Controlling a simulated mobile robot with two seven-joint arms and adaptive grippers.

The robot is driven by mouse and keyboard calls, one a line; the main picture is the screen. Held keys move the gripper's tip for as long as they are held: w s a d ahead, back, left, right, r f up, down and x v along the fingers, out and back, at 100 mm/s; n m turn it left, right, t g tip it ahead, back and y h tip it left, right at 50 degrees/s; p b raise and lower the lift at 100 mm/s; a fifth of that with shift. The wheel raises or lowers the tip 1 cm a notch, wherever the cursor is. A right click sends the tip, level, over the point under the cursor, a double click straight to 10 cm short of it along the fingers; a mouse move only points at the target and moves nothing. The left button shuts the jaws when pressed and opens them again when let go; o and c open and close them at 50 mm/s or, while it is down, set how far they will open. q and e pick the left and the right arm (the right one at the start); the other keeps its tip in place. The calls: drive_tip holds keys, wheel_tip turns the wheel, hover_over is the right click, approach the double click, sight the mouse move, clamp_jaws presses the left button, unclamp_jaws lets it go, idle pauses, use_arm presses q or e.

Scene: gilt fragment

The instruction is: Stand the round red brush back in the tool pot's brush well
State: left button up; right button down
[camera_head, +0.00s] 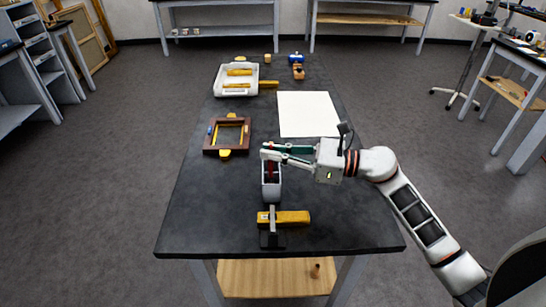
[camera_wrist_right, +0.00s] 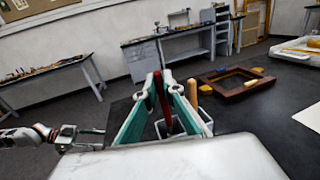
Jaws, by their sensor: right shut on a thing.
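My right gripper (camera_head: 266,154) reaches in from the right above the grey tool pot (camera_head: 271,193), with its teal fingers closed on the round red brush (camera_head: 270,170). The right wrist view shows the red brush (camera_wrist_right: 162,98) roughly upright between the fingertips (camera_wrist_right: 162,90). Its lower part reaches down toward the pot's mouth; I cannot tell whether its end is inside the well. The pot (camera_wrist_right: 185,124) shows partly behind the fingers, with a wooden handle (camera_wrist_right: 193,92) standing at it. My left gripper (camera_wrist_right: 82,132) shows small at the left of that view, away from the pot, its jaw state unclear.
A yellow block on a dark stand (camera_head: 290,217) lies nearer than the pot. A brown frame (camera_head: 209,143) is to the left, a white sheet (camera_head: 307,113) beyond to the right, a white tray (camera_head: 219,86) farther back. The near left tabletop is clear.

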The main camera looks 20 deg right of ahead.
drive_tip(key=shift+f, duration=0.8)
drive_tip(key=shift+f, duration=0.2)
drive_tip(key=c, duration=2.2)
unclamp_jaws()
drive_tip(key=shift+r, duration=0.1)
